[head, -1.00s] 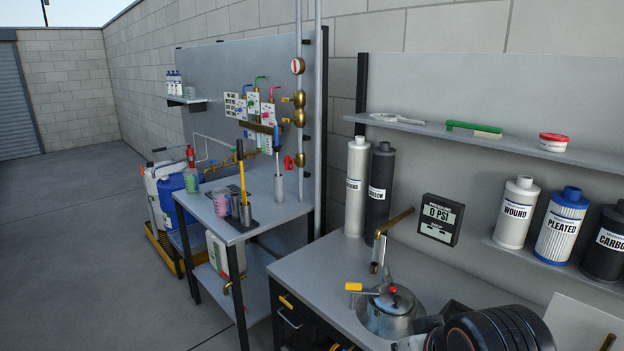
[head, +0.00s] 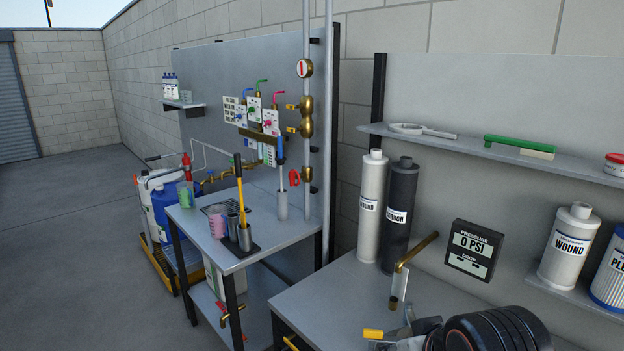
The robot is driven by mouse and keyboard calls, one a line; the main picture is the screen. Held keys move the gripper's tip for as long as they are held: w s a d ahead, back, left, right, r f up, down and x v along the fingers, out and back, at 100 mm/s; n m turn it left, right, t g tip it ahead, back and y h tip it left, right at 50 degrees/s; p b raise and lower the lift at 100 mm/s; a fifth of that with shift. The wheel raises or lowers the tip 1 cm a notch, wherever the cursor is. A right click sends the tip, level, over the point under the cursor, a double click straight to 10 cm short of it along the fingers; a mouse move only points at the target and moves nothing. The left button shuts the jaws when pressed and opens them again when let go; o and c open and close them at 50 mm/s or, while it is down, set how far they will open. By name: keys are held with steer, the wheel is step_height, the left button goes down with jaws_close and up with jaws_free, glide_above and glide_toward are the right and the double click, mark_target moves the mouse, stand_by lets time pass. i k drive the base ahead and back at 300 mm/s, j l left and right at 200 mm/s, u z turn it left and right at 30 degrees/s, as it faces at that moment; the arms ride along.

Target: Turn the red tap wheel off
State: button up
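A small red wheel (head: 294,177) sits beside a brass fitting low on the vertical grey pipe (head: 306,130), at the right end of the back panel. It is small and seen from an angle, so how far it is turned cannot be told. Another red fitting (head: 187,160) stands at the left end of the brass pipe run. Dark rounded parts of my own arm show at the bottom right, well apart from both red fittings. My gripper (head: 412,337) appears only as small grey and dark parts at the bottom edge; its fingers are not clear.
A grey workbench (head: 190,224) holding cups and tools stands before the panel. A nearer counter (head: 315,296) carries a brass spout (head: 415,250) and filter cylinders (head: 372,200). A gauge (head: 474,250) reads 0 PSI. Open floor (head: 80,240) lies left.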

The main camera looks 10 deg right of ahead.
mark_target(291, 174)
steer(key=i+j+z, duration=0.25)
steer(key=z, duration=0.15)
steer(key=i+j+z, duration=0.15)
steer(key=j+z, duration=0.3)
steer(key=i+j+z, duration=0.1)
steer(key=j, duration=0.45)
steer(key=i+j+z, duration=0.1)
steer(key=j, duration=0.45)
steer(key=i+j, duration=0.2)
steer(key=j, duration=0.35)
steer(key=i+j+z, duration=0.15)
steer(key=j, duration=0.4)
steer(key=i+j+z, duration=0.1)
steer(key=j, duration=0.5)
